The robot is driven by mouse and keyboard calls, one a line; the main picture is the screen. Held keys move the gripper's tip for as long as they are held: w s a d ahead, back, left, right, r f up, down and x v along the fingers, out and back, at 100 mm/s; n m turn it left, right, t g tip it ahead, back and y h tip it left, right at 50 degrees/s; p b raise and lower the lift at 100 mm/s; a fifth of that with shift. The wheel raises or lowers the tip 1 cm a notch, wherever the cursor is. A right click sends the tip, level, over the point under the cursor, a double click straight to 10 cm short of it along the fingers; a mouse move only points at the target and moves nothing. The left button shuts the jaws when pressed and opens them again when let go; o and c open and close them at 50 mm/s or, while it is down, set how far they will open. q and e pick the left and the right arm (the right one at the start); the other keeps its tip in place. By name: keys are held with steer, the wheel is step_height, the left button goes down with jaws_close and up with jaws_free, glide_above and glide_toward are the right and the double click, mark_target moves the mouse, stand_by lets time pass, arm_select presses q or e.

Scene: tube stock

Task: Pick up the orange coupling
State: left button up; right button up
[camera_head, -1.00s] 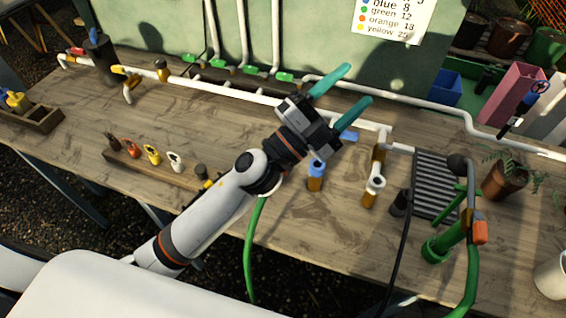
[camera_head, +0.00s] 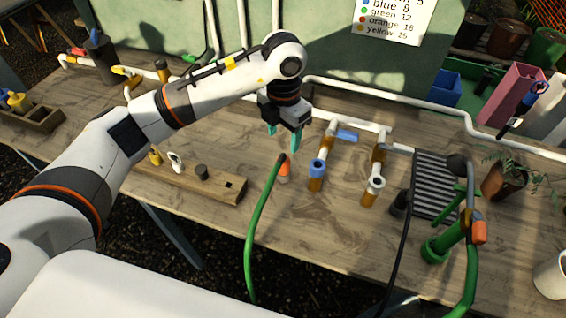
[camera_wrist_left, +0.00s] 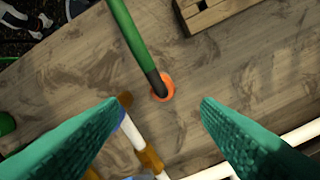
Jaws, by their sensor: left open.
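An orange coupling (camera_head: 284,170) stands on the table at the dark end of a green hose (camera_head: 259,222). In the left wrist view the coupling (camera_wrist_left: 167,94) shows as an orange ring, partly covered by the hose end. My left gripper (camera_head: 284,138) points down above it, with its teal fingers apart and empty. In the left wrist view the ring lies between the fingers of my left gripper (camera_wrist_left: 160,104), beyond their tips. My right gripper is not in view.
A blue-collared pipe stub (camera_head: 316,172) and a white-collared one (camera_head: 374,185) stand to the right. A wooden rack (camera_head: 225,191) lies to the left. A second orange piece (camera_head: 480,232) sits by the green hose at the right. White piping (camera_head: 420,101) runs behind.

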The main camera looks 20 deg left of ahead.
mark_target(283, 154)
arm_select(q)
step_height(283, 154, down, 6)
steer(key=shift+r+p, duration=0.1)
steer(key=shift+p, duration=0.75)
step_height(283, 154, down, 4)
steer(key=shift+w+a+f+p, duration=0.15)
steer(key=shift+f+p, duration=0.05)
steer(key=shift+p, duration=0.9)
steer(key=shift+f, duration=0.55)
steer(key=c, duration=1.1)
